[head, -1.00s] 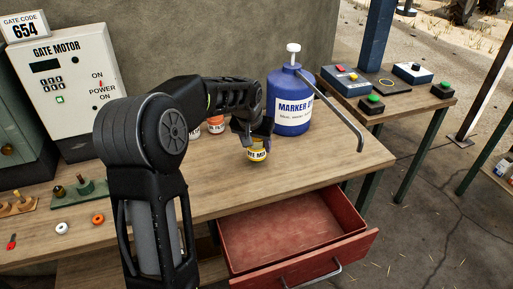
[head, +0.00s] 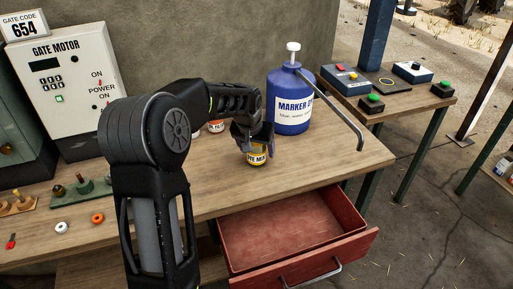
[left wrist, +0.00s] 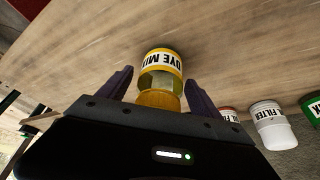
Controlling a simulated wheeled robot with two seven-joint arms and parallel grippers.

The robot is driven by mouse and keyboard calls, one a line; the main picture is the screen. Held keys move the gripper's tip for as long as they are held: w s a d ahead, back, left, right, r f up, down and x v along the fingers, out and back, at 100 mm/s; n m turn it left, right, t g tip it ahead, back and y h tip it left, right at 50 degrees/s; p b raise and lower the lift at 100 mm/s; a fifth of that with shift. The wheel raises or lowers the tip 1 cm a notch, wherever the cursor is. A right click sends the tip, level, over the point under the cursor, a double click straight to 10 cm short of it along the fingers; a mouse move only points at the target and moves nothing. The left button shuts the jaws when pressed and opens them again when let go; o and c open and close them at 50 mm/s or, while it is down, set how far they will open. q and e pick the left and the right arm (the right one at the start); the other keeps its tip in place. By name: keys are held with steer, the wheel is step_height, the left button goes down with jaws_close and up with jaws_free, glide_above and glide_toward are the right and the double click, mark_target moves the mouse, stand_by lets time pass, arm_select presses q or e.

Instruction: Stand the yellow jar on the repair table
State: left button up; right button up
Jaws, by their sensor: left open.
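The yellow jar (head: 257,158), with a white label reading "DYE MIX", stands upright on the wooden table (head: 213,172), left of the open drawer's far end and in front of the blue jug. It also shows in the left wrist view (left wrist: 161,64), between the fingers. My left gripper (head: 255,142) is around the jar from behind and above, its fingers open. In the left wrist view a gap shows between the jar and each finger (left wrist: 160,88). The jar's upper part is partly hidden by the gripper in the head view. My right gripper is not in view.
A blue marker dye jug (head: 291,105) stands close behind the jar. Filter jars (left wrist: 268,125) stand nearby, partly behind my arm. A red drawer (head: 275,238) is open at the front. A smaller table (head: 425,98) with button boxes stands at right.

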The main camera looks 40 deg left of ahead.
arm_select(q)
steer(key=shift+r, duration=0.1)
steer(key=shift+r, duration=0.2)
steer(key=shift+s+r, duration=0.1)
steer(key=shift+r, duration=0.2)
steer(key=v, duration=1.1)
stand_by(1.0)
